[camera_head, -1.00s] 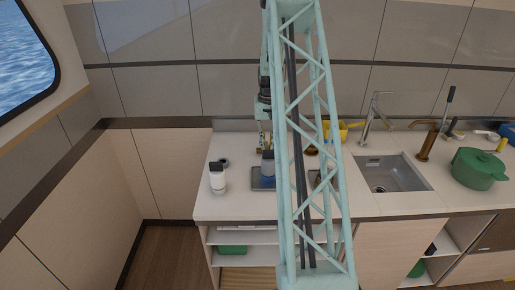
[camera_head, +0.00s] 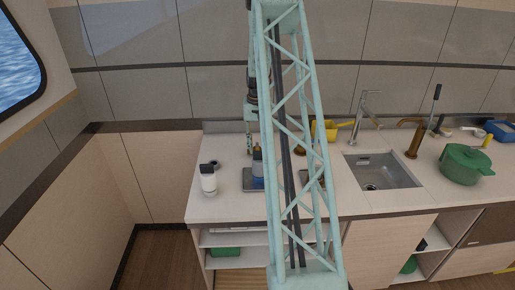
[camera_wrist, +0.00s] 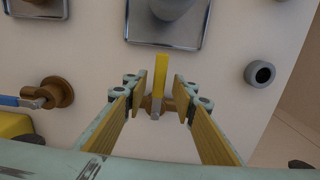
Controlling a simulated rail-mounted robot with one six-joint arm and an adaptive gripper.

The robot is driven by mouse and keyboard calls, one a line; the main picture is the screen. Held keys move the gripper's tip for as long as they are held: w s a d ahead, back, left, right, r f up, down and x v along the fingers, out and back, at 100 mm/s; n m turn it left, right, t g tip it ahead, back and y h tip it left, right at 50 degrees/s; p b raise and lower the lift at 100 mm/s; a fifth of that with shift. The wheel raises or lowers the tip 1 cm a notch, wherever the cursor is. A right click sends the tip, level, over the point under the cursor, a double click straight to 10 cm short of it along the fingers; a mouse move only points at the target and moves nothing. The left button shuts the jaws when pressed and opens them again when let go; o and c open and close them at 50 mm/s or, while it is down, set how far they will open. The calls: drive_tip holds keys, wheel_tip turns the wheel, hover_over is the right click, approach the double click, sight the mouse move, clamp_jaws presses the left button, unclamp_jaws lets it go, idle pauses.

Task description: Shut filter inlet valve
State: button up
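A brass valve (camera_wrist: 153,104) with a yellow lever handle (camera_wrist: 161,70) stands on the white counter in the wrist view. Its handle points toward the metal tray at the top of that view. My gripper (camera_wrist: 161,98) is open, with its yellow-padded fingers on either side of this valve; I see gaps on both sides. A second brass valve (camera_wrist: 60,92) with a blue handle (camera_wrist: 22,101) is at the left. No label shows which is the filter inlet valve. In the head view my gripper (camera_head: 250,135) is low over the counter, behind the blue filter-like container (camera_head: 257,170).
A grey ring (camera_wrist: 260,74) lies on the counter. The sink (camera_head: 382,171) and green pot (camera_head: 463,165) are to the right. My lattice column hides part of the counter.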

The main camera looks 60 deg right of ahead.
drive_tip(key=shift+r, duration=0.1)
wheel_tip(320, 180, up, 12)
idle(0.8)
idle(0.4)
idle(0.3)
